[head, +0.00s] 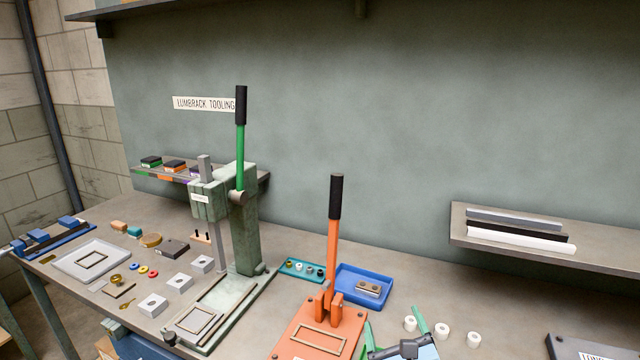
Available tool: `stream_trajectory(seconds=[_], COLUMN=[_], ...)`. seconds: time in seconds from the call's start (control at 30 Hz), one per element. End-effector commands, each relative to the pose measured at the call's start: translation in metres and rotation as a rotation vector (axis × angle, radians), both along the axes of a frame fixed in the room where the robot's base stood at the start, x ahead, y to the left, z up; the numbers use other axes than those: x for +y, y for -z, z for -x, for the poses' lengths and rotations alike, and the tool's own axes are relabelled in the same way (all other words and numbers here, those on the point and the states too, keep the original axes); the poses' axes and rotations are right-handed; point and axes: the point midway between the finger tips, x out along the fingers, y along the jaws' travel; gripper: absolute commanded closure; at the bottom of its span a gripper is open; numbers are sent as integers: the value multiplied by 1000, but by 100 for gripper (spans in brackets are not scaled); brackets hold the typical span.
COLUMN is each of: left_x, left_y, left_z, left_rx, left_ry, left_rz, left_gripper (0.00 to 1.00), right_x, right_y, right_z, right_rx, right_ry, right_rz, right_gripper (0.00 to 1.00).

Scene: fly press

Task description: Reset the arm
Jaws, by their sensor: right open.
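The green press (245,235) stands on the bench left of centre. Its green lever arm (240,150) points straight up and ends in a black grip (241,105). A second, orange press (320,330) sits in front, near the middle. Its orange lever (332,250) also stands nearly upright, with a black grip (336,196). My right gripper (394,318) is at the bottom edge, just right of the orange base. My left gripper is not in view.
A blue tray (376,273) and a teal tray (290,266) lie behind the orange press. White rings (442,331) sit right of my gripper. Small parts and metal blocks (153,305) cover the bench's left. A wall shelf (590,251) overhangs at right.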

Motion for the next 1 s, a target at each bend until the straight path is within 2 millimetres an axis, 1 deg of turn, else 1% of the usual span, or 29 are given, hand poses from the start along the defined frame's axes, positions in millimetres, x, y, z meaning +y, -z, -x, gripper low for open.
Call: stream_trajectory(seconds=[0.03, 0.1, 0.17, 0.23, 0.3, 0.37, 0.43, 0.5, 0.57, 0.6, 0.67, 0.7, 0.77, 0.8, 0.9, 1.0], left_x=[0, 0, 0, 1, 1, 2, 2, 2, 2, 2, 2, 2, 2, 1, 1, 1], left_y=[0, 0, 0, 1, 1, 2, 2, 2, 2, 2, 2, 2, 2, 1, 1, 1], left_z=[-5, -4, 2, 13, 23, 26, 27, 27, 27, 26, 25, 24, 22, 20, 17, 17], left_rx=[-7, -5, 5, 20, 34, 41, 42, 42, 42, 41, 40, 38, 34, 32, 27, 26], left_ry=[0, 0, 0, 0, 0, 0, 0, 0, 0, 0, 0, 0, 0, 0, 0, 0], left_rz=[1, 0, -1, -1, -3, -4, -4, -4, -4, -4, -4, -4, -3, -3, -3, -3], left_gripper=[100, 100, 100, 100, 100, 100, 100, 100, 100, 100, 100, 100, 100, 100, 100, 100], right_x=[1, 6, 13, 25, 40, 53, 66, 76, 80, 80, 76, 70, 58, 47, 20, -7], right_y=[-9, -24, -36, -49, -55, -55, -47, -34, -17, -5, 15, 29, 48, 59, 80, 92], right_z=[6, 16, 28, 46, 66, 85, 106, 128, 147, 159, 177, 189, 207, 218, 241, 260], right_rx=[-48, -131, -206, -301, -387, -447, -501, -534, -546, -545, -528, -506, -460, -423, -317, -207], right_ry=[-22, -63, -109, -179, -261, -338, -438, -547, -648, -720, -834, -913, -1031, -1109, -1274, -1411], right_rz=[65, 180, 301, 475, 664, 828, 1021, 1213, 1374, 1479, 1634, 1731, 1865, 1942, 2091, 2192], right_gripper=[21, 21, 21, 21, 21, 21, 21, 21, 21, 21, 21, 21, 21, 21, 21, 21])
